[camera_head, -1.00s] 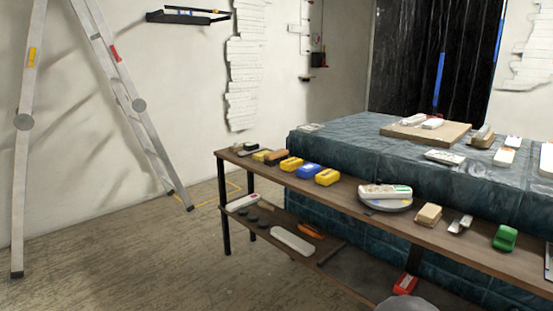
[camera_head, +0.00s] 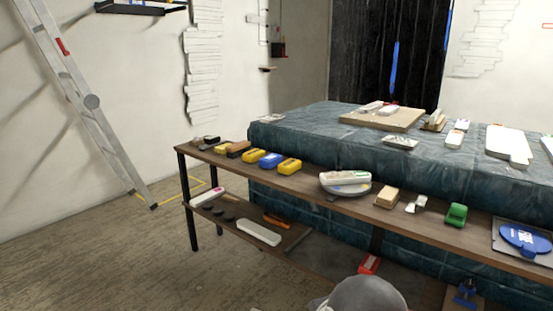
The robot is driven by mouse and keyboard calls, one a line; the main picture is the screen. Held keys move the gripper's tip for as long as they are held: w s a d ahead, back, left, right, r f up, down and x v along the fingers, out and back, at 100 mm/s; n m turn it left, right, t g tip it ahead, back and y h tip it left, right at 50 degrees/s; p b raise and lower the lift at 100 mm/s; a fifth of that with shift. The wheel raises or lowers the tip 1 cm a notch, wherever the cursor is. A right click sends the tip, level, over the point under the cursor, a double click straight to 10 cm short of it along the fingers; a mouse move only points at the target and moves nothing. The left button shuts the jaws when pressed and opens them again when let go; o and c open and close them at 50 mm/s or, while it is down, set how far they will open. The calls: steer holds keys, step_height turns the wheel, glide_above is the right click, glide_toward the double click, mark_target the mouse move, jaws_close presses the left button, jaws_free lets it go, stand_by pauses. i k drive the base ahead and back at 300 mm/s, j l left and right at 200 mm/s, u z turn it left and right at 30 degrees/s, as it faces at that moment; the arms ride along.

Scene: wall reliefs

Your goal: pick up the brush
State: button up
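I cannot tell for sure which item is the brush. One brush-like block (camera_head: 387,198), tan with a paler top, lies on the upper board of the wooden shelf (camera_head: 300,187), right of a round grey dish. Another wooden piece with a pale upper part (camera_head: 435,122) sits on the covered table behind. My gripper is not in view, so its state and distance to these items do not show.
The dark-teal covered table (camera_head: 320,125) stands behind the shelf. Yellow and blue blocks (camera_head: 270,160), a green item (camera_head: 456,214) and a blue round-topped tool (camera_head: 525,239) lie along the shelf. A ladder (camera_head: 90,100) leans at left; the floor (camera_head: 100,260) there is clear.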

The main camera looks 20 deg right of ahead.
mark_target(234, 151)
steer(key=i+j, duration=0.15)
steer(key=i, duration=0.35)
steer(key=i+j, duration=0.15)
steer(key=i, duration=0.3)
steer(key=i+j, duration=0.15)
steer(key=i, duration=0.35)
steer(key=i+j, duration=0.1)
steer(key=i, duration=0.35)
steer(key=i+j, duration=0.15)
steer(key=i, duration=0.35)
